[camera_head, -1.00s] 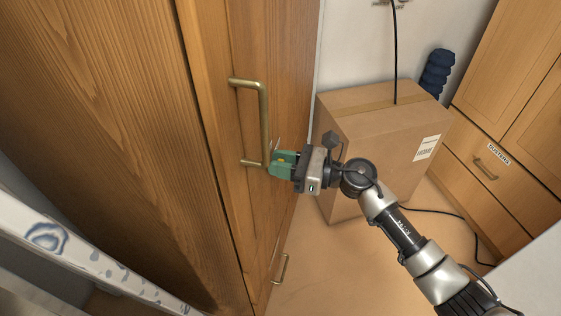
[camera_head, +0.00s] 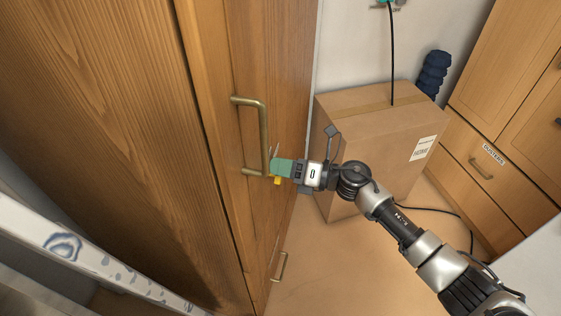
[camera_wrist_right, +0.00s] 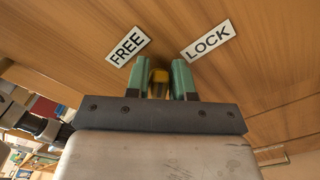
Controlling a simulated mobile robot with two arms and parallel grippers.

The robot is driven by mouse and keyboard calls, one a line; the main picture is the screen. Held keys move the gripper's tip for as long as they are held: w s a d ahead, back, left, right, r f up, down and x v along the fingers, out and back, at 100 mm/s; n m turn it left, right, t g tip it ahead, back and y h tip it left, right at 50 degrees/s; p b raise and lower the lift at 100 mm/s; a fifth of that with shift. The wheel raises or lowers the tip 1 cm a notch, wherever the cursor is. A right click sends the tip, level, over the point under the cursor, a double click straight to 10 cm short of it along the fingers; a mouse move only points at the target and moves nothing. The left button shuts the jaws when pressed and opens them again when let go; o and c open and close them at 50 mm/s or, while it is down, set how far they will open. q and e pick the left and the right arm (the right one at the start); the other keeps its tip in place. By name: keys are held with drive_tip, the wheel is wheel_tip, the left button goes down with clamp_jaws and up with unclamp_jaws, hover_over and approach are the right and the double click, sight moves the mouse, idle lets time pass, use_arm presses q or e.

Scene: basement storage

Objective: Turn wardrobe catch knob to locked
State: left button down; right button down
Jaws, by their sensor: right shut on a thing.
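The wardrobe (camera_head: 110,130) fills the left of the head view, its door shut as far as I see. The small yellow catch knob (camera_wrist_right: 158,77) is on the wardrobe front, between a FREE label (camera_wrist_right: 128,45) on the left and a LOCK label (camera_wrist_right: 208,40) on the right in the wrist view. My right gripper (camera_wrist_right: 160,72) has its green fingers closed on the knob's sides. In the head view the right gripper (camera_head: 277,168) is beside the lower end of the brass handle (camera_head: 264,135), with a bit of yellow showing below it. Which way the knob points is hard to tell. My left gripper is out of view.
A cardboard box (camera_head: 370,150) stands behind my right arm, with a dark cable hanging over it. A drawer cabinet (camera_head: 500,180) is at the right. A white patterned panel (camera_head: 90,255) crosses the lower left. Floor is clear below the arm.

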drive_tip(key=m, duration=0.2)
drive_tip(key=m+p, duration=0.2)
drive_tip(key=m, duration=0.1)
drive_tip(key=shift+w+f+m, duration=0.2)
drive_tip(key=shift+f+m, duration=0.05)
drive_tip(key=shift+m, duration=0.05)
drive_tip(key=shift+f+m+p, duration=0.3)
drive_tip(key=shift+m+p, duration=0.45)
drive_tip(key=shift+m, duration=0.65)
drive_tip(key=c, duration=1.1)
unclamp_jaws()
drive_tip(key=shift+d, duration=0.15)
drive_tip(key=b+v, duration=0.1)
drive_tip(key=v, duration=0.9)
drive_tip(key=shift+s+d, duration=0.1)
drive_tip(key=shift+d, duration=0.2)
